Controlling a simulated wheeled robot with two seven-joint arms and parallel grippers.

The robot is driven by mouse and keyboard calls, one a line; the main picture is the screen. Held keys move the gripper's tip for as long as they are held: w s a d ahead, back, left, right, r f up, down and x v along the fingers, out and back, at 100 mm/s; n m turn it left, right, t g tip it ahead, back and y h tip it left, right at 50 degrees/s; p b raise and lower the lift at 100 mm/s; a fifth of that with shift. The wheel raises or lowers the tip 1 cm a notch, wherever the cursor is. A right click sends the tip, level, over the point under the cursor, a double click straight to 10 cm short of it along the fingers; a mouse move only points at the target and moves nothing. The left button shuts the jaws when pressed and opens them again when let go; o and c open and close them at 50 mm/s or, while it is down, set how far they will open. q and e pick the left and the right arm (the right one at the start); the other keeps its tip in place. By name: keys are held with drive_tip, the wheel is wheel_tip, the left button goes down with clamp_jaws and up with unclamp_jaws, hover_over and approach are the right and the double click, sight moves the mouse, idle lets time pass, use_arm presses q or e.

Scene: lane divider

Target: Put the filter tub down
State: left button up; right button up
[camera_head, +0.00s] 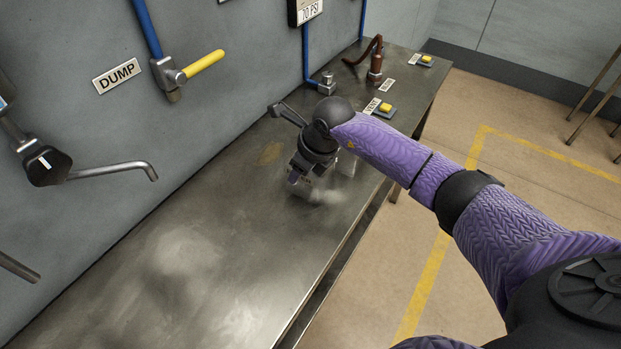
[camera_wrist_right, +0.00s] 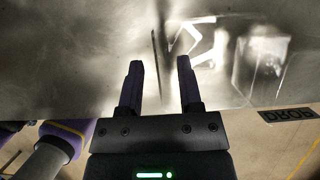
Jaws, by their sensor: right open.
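My right gripper (camera_head: 298,180) is low over the metal bench in the head view, its fingers pointing down. A pale, see-through shape, which looks like the filter tub (camera_head: 346,164), shows just right of the gripper in the head view, partly hidden by my arm. In the right wrist view a clear boxy shape (camera_wrist_right: 262,66) stands right of the fingers, apart from them. Glare makes its outline hard to read. My left gripper is out of view.
The metal bench (camera_head: 180,265) runs along the wall, with bare room at the near left. Yellow buttons (camera_head: 385,108) sit farther back.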

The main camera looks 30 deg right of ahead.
sight(297, 197)
drive_tip(key=x, duration=0.3)
drive_tip(key=shift+b, duration=0.3)
drive_tip(key=shift+s, duration=0.1)
clamp_jaws()
drive_tip(key=shift+r, duration=0.15)
